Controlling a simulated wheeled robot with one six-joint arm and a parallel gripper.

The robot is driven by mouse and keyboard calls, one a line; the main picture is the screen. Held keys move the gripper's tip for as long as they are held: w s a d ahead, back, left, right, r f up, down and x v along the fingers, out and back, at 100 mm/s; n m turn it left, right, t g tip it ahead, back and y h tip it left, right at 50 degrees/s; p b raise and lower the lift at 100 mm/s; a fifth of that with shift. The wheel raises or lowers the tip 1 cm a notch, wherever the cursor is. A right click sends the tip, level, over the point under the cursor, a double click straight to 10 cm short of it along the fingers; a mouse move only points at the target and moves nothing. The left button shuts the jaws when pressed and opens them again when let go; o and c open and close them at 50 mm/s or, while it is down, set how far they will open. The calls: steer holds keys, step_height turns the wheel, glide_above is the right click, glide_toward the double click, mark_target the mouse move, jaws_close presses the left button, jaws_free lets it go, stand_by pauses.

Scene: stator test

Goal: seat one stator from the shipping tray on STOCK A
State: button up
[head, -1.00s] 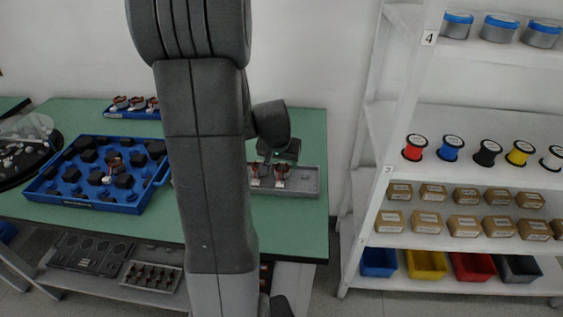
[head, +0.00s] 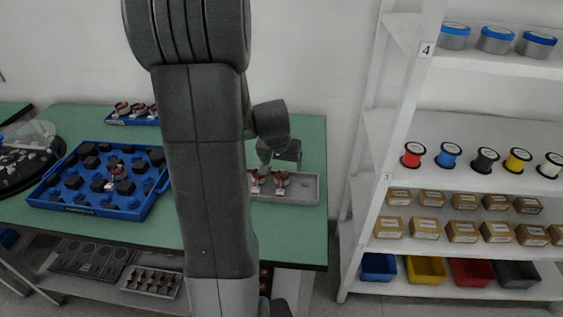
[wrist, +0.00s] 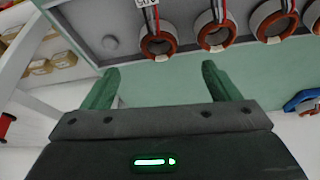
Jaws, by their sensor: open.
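A grey tray (head: 309,190) lies at the right of the green table and holds stators, which are rings with red-brown windings and wires. One stator (head: 282,183) stands there in the head view. Several line up in the wrist view, including one stator (wrist: 158,42) and its neighbour (wrist: 217,36). A label (wrist: 148,3) by them is cut off and reads roughly "STO". My gripper (wrist: 158,84) is open and empty, its green fingers apart and short of these rings. A large blue tray (head: 110,212) at left holds black blocks and one stator (head: 116,172).
A small blue tray (head: 140,122) with several stators stands at the table's back. My arm hides the table's middle. A white shelf (head: 395,180) with spools and boxes stands at right. A lower shelf under the table (head: 110,287) holds dark parts.

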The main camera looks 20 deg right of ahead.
steer(key=v, duration=1.3)
steer(key=shift+s+r, duration=0.2)
steer(key=shift+r, duration=0.15)
